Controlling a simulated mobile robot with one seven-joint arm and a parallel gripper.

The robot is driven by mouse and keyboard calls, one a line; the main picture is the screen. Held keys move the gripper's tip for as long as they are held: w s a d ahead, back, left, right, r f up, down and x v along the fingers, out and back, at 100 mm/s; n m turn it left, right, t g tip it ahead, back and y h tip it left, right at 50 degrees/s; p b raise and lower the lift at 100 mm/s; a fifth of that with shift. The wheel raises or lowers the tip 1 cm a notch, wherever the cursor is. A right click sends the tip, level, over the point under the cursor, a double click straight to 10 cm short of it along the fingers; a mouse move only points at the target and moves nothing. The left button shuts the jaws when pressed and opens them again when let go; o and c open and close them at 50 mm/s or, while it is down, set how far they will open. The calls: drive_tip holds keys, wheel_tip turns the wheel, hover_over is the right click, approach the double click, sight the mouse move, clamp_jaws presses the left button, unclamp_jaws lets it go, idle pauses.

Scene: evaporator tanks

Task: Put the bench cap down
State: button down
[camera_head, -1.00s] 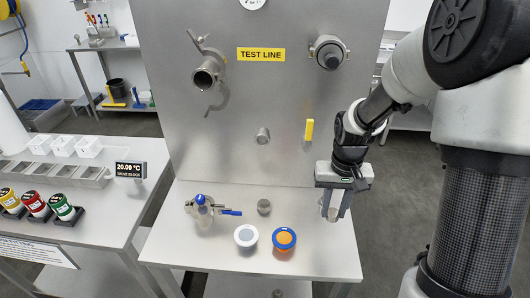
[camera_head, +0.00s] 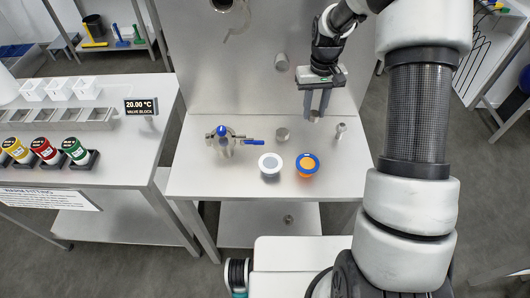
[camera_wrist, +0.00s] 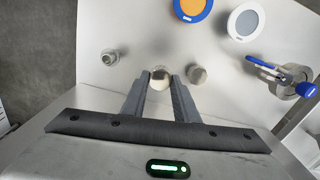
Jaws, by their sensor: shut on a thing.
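My gripper (camera_head: 314,116) points down over the back right of the steel bench (camera_head: 215,181). Its two fingers are shut on a small round metal piece, the bench cap (camera_wrist: 160,76), seen between the fingertips in the wrist view. In the head view the cap (camera_head: 315,117) is small and partly hidden by the fingers. I cannot tell whether it touches the bench top.
A steel fitting (camera_head: 341,129) stands right of my gripper and a short steel cylinder (camera_head: 282,134) left. Nearer the front are an orange-and-blue cup (camera_head: 307,165) and a white-rimmed cup (camera_head: 270,165). A blue-handled valve (camera_head: 224,141) stands left. The upright panel rises behind.

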sight(308, 139)
drive_tip(key=shift+w+a+f, duration=0.1)
drive_tip(key=shift+f, duration=0.25)
wheel_tip(308, 139, down, 9)
drive_tip(key=shift+f+p, duration=0.15)
drive_tip(key=shift+p, duration=0.25)
drive_tip(key=shift+f, duration=0.15)
drive_tip(key=shift+f, duration=0.15)
drive_tip(key=c, duration=1.4)
unclamp_jaws()
drive_tip(key=shift+r, duration=0.2)
